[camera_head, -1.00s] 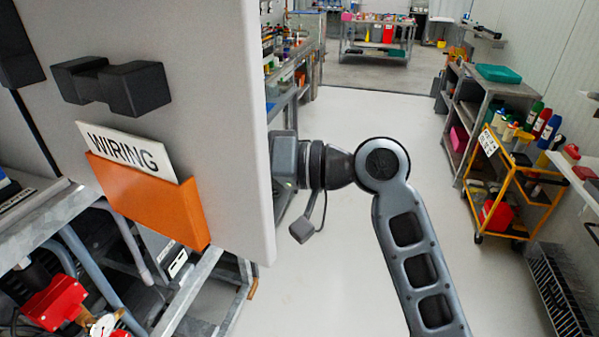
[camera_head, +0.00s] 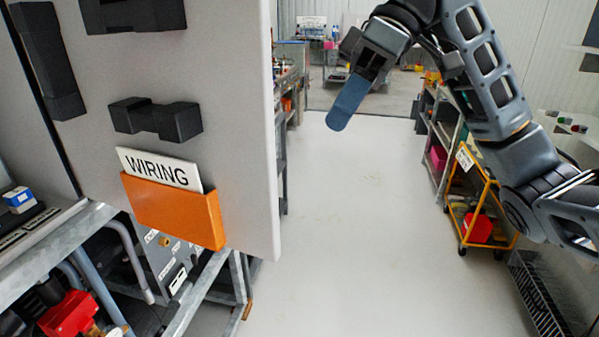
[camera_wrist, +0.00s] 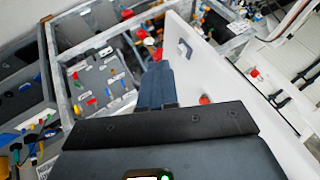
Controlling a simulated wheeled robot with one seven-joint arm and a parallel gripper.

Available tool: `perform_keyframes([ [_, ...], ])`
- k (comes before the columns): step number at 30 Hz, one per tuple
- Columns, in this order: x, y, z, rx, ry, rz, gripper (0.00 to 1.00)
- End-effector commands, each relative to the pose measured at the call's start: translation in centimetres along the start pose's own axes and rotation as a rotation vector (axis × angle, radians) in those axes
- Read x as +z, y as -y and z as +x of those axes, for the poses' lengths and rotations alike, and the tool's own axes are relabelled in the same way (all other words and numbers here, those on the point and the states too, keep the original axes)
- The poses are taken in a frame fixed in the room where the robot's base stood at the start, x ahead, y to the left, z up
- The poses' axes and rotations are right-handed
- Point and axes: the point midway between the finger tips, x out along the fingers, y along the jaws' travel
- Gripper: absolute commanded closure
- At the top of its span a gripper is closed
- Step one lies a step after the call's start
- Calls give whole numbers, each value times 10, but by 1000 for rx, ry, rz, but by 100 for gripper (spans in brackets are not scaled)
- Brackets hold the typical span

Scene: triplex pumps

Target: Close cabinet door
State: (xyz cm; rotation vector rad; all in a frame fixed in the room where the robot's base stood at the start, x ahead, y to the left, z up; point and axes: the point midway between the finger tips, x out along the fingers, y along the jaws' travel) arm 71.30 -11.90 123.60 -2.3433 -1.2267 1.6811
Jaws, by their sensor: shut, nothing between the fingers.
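The cabinet door appears to be the pale grey panel (camera_head: 240,110) filling the left of the head view. It carries black blocky handles (camera_head: 155,118) and an orange pocket (camera_head: 170,210) with a white WIRING card. Its free right edge faces the open aisle; its hinge and how far it stands open cannot be told. My gripper (camera_head: 345,108) is right of that edge, apart from it in the picture, fingers shut and empty, pointing down-left. In the wrist view my gripper (camera_wrist: 155,85) appears beside a white panel (camera_wrist: 232,85) with red knobs; contact cannot be told.
A metal bench frame (camera_head: 60,240) with a red part (camera_head: 68,315) stands at lower left. A yellow cart (camera_head: 478,200) and shelves (camera_head: 440,125) line the right side. A black rack (camera_head: 540,295) is at lower right. The middle floor (camera_head: 350,230) is clear.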

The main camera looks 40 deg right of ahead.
Motion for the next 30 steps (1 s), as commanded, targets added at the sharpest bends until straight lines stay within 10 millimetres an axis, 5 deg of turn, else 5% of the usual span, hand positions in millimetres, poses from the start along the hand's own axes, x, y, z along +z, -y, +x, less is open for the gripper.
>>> perform_keyframes([
  [5,0,0,18,-1,3,0,100],
  [18,0,1,102,-3,0,0,100],
  [30,0,35,117,0,-2,0,100],
])
